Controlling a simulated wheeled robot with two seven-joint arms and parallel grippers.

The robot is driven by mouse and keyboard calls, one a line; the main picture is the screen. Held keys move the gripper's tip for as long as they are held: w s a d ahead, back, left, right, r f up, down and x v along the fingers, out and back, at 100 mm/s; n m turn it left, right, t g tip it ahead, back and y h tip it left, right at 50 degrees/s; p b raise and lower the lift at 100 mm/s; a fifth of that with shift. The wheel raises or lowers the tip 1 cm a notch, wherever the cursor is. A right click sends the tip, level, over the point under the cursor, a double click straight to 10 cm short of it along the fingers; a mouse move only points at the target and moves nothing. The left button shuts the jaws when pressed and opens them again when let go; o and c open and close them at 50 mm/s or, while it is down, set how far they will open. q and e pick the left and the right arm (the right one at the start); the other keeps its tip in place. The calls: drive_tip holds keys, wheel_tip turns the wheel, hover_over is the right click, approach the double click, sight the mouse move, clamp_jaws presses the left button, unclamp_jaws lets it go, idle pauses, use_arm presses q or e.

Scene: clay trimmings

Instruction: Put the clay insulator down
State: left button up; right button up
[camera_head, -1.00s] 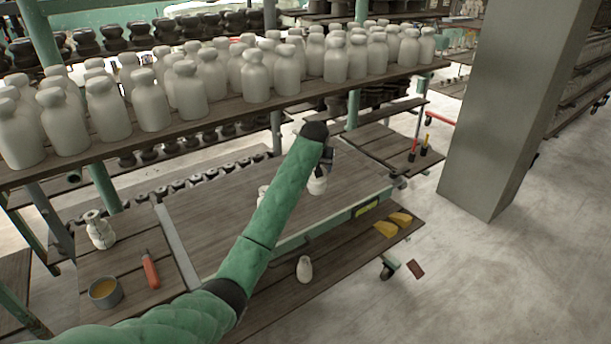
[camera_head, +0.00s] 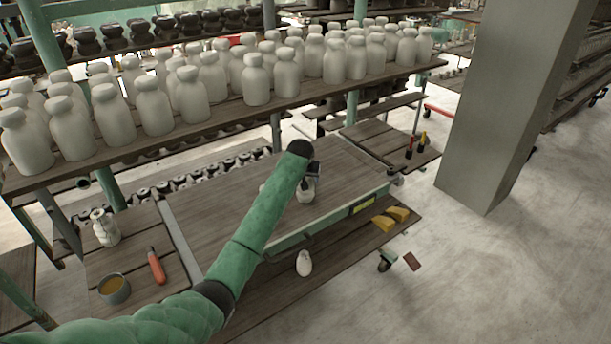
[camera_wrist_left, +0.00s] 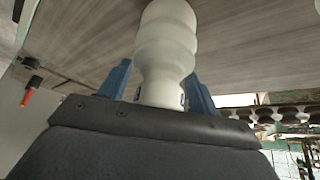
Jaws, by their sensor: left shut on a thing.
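The clay insulator (camera_head: 305,191) is a white, bottle-like piece at the end of my left arm, over the wooden top of the workbench (camera_head: 345,165). In the left wrist view the insulator (camera_wrist_left: 166,50) stands between the two blue fingers of my left gripper (camera_wrist_left: 160,92), which is shut on it. Its far end is close to the bench top; I cannot tell whether it touches. In the head view my left gripper (camera_head: 313,172) is partly hidden by its own wrist. My right gripper is not in view.
A shelf board (camera_head: 225,110) full of white insulators runs behind the bench. On the left side board are a pale insulator (camera_head: 105,227), a bowl (camera_head: 114,289) and a red-handled tool (camera_head: 157,267). Much bench top is clear.

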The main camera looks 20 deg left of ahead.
use_arm(q)
drive_tip(key=o, duration=1.4)
drive_tip(key=shift+f, duration=0.1)
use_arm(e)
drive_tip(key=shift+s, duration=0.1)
use_arm(q)
drive_tip(key=shift+s+r, duration=0.1)
drive_tip(key=shift+r, duration=0.15)
drive_tip(key=shift+b+v, duration=2.1)
drive_tip(key=shift+v, duration=3.8)
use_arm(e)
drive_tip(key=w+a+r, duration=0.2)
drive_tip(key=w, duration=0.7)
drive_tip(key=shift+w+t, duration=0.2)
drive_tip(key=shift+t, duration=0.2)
use_arm(q)
drive_tip(key=shift+f, duration=0.1)
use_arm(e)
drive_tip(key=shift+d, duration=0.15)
